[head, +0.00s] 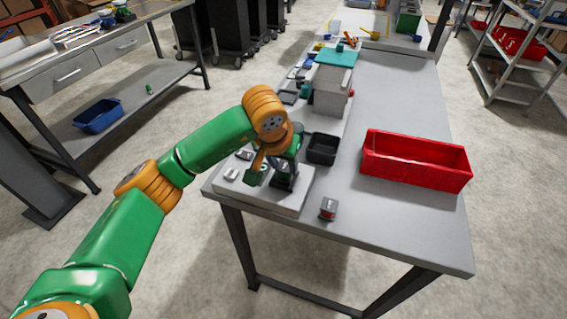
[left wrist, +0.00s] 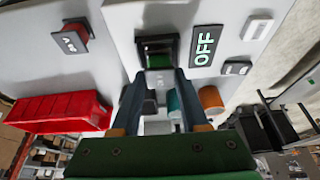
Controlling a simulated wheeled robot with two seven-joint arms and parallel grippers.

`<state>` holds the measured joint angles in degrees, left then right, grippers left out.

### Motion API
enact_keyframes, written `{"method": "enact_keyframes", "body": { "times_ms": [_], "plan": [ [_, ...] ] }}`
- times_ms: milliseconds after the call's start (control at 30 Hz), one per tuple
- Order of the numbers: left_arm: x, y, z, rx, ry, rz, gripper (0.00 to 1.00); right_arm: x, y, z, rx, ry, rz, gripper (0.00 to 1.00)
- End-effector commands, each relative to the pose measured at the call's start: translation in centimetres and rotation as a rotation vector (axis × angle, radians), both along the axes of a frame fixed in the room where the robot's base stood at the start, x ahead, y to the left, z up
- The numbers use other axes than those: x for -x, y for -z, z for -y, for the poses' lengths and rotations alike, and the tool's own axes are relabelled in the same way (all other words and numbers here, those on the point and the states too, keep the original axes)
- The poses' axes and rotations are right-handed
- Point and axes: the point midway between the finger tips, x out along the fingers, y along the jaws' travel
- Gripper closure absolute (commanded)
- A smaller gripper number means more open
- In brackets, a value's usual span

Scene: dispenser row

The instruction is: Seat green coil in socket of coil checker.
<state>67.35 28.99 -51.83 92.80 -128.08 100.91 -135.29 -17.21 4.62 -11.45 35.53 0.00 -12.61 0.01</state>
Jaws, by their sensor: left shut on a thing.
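The coil checker is a pale grey base (head: 293,203) at the near left corner of the table, with a dark socket block (left wrist: 141,53) and a panel (left wrist: 205,50) reading OFF in green. My left gripper (left wrist: 158,78) is shut, its fingers reaching to the socket block. A patch of green (left wrist: 158,43), likely the green coil, shows inside the dark frame beyond the fingertips. Whether it is fully down in the socket I cannot tell. In the head view, my wrist largely covers the gripper and the coil. My right gripper is not in view.
A red-and-grey block (head: 328,208) stands on the table beside the base; it also shows in the left wrist view (left wrist: 72,38). A black bin (head: 322,148) and a large red bin (head: 415,172) stand beyond it. The table's near right is clear.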

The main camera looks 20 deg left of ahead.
Motion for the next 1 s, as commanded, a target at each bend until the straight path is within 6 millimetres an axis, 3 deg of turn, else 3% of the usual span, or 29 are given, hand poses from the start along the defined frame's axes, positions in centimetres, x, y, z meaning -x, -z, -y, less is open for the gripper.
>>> {"method": "enact_keyframes", "body": {
  "times_ms": [900, 933, 1000],
  "plan": [
    [0.02, 0.47, 0.01, 0.0, -0.001, 0.0, 1.0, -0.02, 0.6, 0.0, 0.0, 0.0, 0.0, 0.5],
    [0.02, 0.47, 0.01, 0.0, -0.001, 0.0, 0.51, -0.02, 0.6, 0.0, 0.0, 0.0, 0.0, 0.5],
    [0.03, 0.48, 0.01, 0.0, -0.001, 0.0, 0.32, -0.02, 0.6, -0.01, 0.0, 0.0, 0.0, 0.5]
  ]
}}
